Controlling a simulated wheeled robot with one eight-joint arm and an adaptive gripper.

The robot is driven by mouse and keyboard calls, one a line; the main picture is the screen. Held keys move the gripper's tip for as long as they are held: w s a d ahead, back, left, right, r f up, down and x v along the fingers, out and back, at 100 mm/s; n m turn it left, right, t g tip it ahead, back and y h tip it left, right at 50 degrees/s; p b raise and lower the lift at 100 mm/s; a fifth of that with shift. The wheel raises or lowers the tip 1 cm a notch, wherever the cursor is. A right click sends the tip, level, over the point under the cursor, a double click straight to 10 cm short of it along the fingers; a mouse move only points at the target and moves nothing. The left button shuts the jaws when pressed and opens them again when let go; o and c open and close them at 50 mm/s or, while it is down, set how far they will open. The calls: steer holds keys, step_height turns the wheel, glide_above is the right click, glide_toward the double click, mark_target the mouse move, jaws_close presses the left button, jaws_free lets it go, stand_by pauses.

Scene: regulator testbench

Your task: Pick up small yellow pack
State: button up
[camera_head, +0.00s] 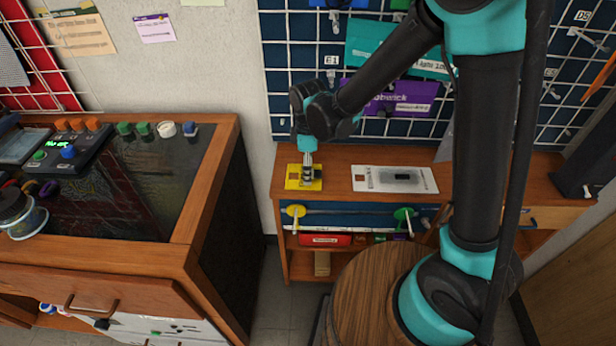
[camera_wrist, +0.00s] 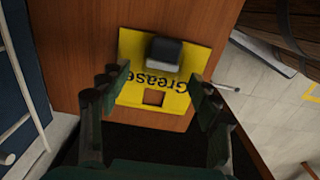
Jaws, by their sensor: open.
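The small yellow pack (camera_head: 291,184) lies flat at the left end of the wooden cabinet top. In the wrist view the yellow pack (camera_wrist: 135,52) shows the word "Grease", a square hole and a dark grey block on its face. My gripper (camera_head: 308,180) is above the pack and partly covers it in the head view. In the wrist view my gripper (camera_wrist: 153,92) is open, with one finger on each side of the pack's lower part. Nothing is between the fingers that they visibly press on. I cannot tell whether the fingertips touch the pack.
A white card with a dark patch (camera_head: 394,179) lies to the right on the same cabinet top (camera_head: 340,160). A wire grid with hanging packs (camera_head: 398,98) stands behind. A dark-topped workbench (camera_head: 150,170) is at left, with a floor gap between. A wooden round stool (camera_head: 365,290) stands in front.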

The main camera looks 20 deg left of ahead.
steer(key=c, duration=1.3)
steer(key=shift+r, duration=0.1)
step_height(320, 180, up, 10)
steer(key=shift+f, duration=0.1)
